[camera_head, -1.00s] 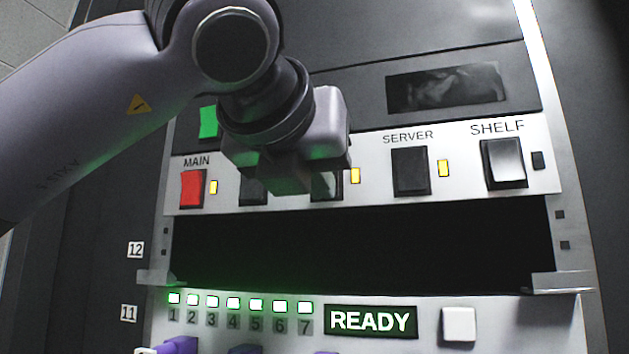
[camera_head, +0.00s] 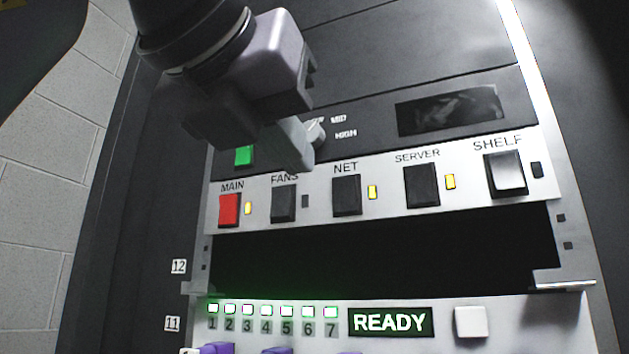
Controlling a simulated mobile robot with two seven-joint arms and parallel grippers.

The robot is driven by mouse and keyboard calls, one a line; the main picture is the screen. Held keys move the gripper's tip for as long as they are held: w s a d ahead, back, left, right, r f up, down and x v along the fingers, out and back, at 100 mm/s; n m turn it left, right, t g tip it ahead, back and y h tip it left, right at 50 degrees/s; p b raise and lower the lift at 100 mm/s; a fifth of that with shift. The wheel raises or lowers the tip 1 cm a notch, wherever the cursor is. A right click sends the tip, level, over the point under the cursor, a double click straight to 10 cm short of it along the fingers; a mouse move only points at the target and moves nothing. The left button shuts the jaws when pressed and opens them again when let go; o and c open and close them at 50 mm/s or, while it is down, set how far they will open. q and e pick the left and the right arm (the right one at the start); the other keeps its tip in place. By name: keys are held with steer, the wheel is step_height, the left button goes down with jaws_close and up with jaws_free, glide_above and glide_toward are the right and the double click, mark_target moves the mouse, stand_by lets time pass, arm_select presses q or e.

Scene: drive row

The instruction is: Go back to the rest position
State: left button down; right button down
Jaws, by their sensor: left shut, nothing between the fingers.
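My left gripper (camera_head: 288,160) is in the upper left of the head view, in front of the rack. It is shut and empty. Its fingers hang above the FANS switch (camera_head: 283,204) and partly hide a knob (camera_head: 316,132) with the labels MID and HIGH beside it. I cannot tell whether the fingers touch the panel. My right gripper is not in view.
The switch panel (camera_head: 385,209) also carries a red MAIN switch (camera_head: 229,210) and NET, SERVER and SHELF switches. A green button (camera_head: 244,155) is above MAIN. Below are an open dark slot and a lit READY display (camera_head: 390,322). A block wall (camera_head: 40,190) is at left.

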arm_select(q)
steer(key=shift+v, duration=0.9)
